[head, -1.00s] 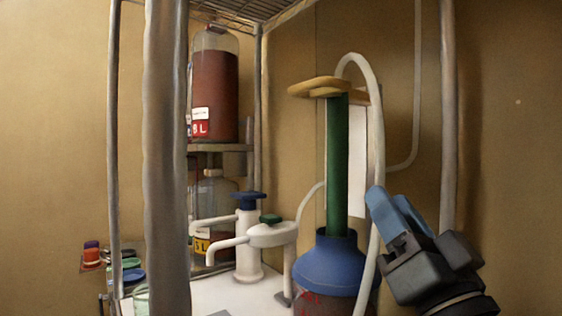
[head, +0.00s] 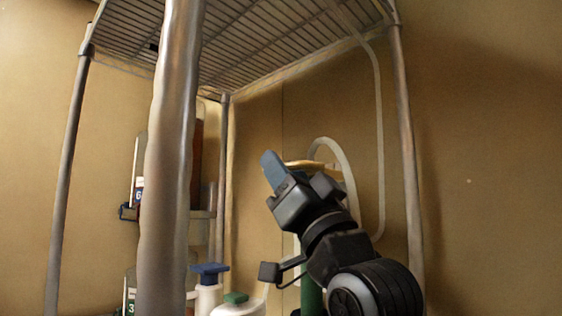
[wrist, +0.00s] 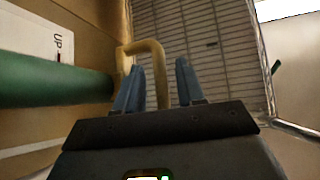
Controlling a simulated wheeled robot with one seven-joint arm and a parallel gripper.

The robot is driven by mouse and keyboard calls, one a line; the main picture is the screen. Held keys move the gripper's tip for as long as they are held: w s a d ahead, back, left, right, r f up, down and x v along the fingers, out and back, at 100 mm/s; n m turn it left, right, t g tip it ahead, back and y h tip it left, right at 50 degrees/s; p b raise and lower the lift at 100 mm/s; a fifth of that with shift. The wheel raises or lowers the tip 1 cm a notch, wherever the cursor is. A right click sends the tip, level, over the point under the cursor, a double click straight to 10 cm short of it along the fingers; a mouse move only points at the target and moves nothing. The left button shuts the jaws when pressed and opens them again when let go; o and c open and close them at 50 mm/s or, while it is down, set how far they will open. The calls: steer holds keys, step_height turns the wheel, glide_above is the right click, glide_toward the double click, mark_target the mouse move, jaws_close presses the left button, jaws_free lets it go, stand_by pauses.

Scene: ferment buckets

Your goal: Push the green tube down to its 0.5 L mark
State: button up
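The green tube (head: 312,296) stands upright and is mostly hidden behind my arm in the head view. It crosses the left of the wrist view (wrist: 55,84) and ends at a yellow handle (wrist: 155,48). Only a strip of the handle (head: 306,163) shows past my gripper in the head view. My gripper (head: 270,170) is up near the handle. Its blue fingers (wrist: 158,85) are apart, with the yellow bar showing between or beyond them; I cannot tell contact. The 0.5 L mark and the bucket are not visible.
A metal post (head: 170,160) of the wire rack stands in front at left. The wire shelf (head: 270,40) is overhead. A white hose (head: 345,165) arches behind my gripper. A sheet marked UP (wrist: 38,35) is beside the tube.

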steer(key=shift+w+a+r, duration=0.25)
steer(key=shift+w+r, duration=0.05)
steer(key=shift+r, duration=0.05)
jaws_close()
stand_by(0.5)
